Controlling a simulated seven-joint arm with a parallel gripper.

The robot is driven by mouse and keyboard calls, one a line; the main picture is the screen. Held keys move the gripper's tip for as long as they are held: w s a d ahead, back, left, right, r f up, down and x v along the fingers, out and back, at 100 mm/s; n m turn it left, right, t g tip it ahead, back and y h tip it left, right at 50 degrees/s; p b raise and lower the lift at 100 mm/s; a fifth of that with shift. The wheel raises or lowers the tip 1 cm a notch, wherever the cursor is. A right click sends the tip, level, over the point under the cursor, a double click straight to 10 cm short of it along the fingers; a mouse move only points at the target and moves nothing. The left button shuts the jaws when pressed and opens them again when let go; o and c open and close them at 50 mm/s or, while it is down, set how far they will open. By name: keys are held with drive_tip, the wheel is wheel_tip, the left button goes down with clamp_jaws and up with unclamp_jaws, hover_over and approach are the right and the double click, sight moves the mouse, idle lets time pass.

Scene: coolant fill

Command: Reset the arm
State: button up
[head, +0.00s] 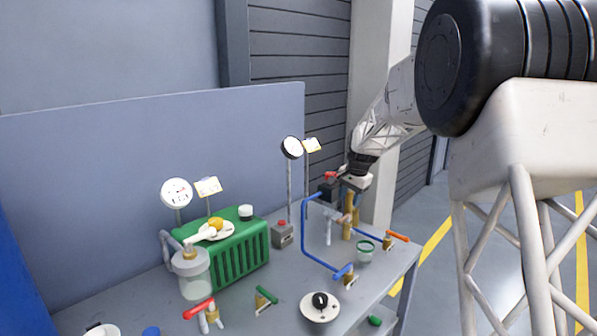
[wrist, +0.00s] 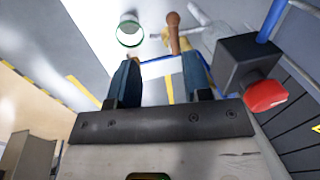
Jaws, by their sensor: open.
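My arm reaches in from the right in the head view. My gripper (head: 352,190) is over the back right part of the grey workbench (head: 285,315), near the blue pipe. The wrist view shows my gripper (wrist: 161,75) with its two dark blue fingers apart and nothing held between them. Beyond the fingers lie a brown handle (wrist: 173,32) and a green-rimmed cup (wrist: 130,32). The fingertips' exact height above the bench is hard to tell.
A dark box with a red knob (wrist: 265,94) is close beside my gripper. The blue pipe (head: 303,235), green tank (head: 240,250), gauges (head: 176,192) and several valves crowd the bench. A panel (head: 150,150) stands behind. Open floor (head: 425,205) lies right.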

drive_tip(key=s+r+n, duration=0.2)
drive_tip(key=s+r, duration=0.3)
drive_tip(key=s, duration=0.9)
drive_tip(key=s+r+n, duration=0.2)
drive_tip(key=s+r, duration=0.2)
drive_tip(key=s, duration=1)
drive_tip(key=s+f+n, duration=0.2)
drive_tip(key=s, duration=1.2)
drive_tip(key=s+f+n+t+h, duration=0.1)
drive_tip(key=s+f+n, duration=0.1)
drive_tip(key=s, duration=1.3)
drive_tip(key=shift+s+a+f+h, duration=0.3)
drive_tip(key=shift+a+f, duration=0.05)
drive_tip(key=shift+f, duration=0.5)
